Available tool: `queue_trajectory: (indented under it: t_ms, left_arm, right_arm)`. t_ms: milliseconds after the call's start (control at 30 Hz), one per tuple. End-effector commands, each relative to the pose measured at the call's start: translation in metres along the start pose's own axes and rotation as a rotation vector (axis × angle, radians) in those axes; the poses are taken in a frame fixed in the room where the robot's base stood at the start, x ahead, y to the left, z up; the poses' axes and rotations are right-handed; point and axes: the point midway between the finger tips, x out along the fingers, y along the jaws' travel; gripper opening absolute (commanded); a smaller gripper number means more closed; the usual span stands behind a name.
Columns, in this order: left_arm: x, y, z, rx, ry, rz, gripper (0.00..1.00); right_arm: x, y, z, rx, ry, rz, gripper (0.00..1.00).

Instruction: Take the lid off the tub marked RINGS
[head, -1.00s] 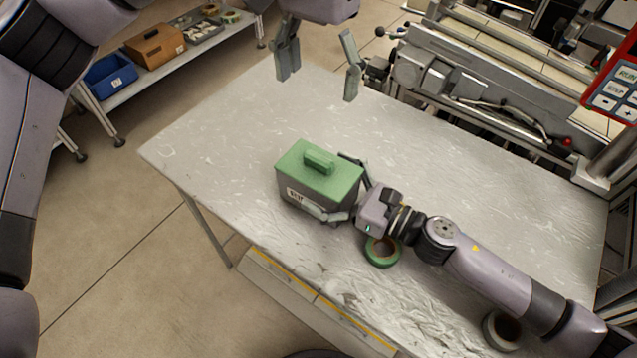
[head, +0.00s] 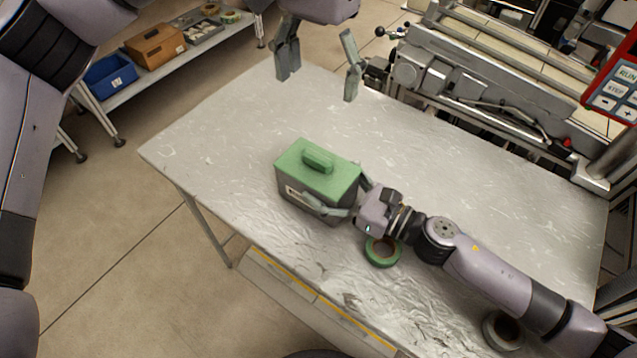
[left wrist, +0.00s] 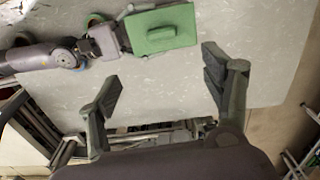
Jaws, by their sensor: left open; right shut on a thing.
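A dark grey tub (head: 309,199) with a pale label, too small to read, stands upright on the table. Its green lid (head: 335,181) with a raised handle (head: 318,161) sits on top. My right gripper (head: 345,197) is shut on the tub's body, with one finger along the front side; the other is mostly hidden behind the tub. My left gripper (head: 318,72) is open and empty above the table's far edge, well apart from the tub. In the left wrist view, the lid (left wrist: 178,25) shows beyond the open left fingers (left wrist: 162,90).
A green tape reel (head: 382,251) lies in front of my right wrist. A grey reel (head: 502,330) lies near the lower right. A machine (head: 470,85) stands behind the table. A shelf at upper left holds a blue bin (head: 110,78) and a brown box (head: 155,46). The table's left part is clear.

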Motion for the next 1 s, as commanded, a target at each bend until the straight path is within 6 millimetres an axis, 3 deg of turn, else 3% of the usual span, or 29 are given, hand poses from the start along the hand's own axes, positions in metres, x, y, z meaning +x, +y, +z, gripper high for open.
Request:
queue_trajectory:
  t_ms: [300,467,567,800,1000]
  left_arm:
    - [0.000,0.000,0.000,0.000,0.000,0.000,0.73]
    - [0.009,0.006,-0.001,-0.006,0.002,0.043,0.73]
    - [0.027,0.021,-0.001,-0.024,0.003,0.149,0.73]
    - [0.071,0.087,0.004,-0.177,-0.014,0.616,0.73]
    - [0.077,0.127,0.011,-0.393,-0.076,1.021,0.73]
  right_arm:
    - [0.000,0.000,0.000,0.000,0.000,0.000,0.23]
    - [0.000,0.000,0.000,0.000,0.000,0.000,0.22]
    - [0.000,0.000,0.000,0.000,0.000,0.000,0.22]
    - [0.000,0.000,0.000,0.000,0.000,0.000,0.22]
    - [0.000,0.000,0.000,0.000,0.001,0.000,0.22]
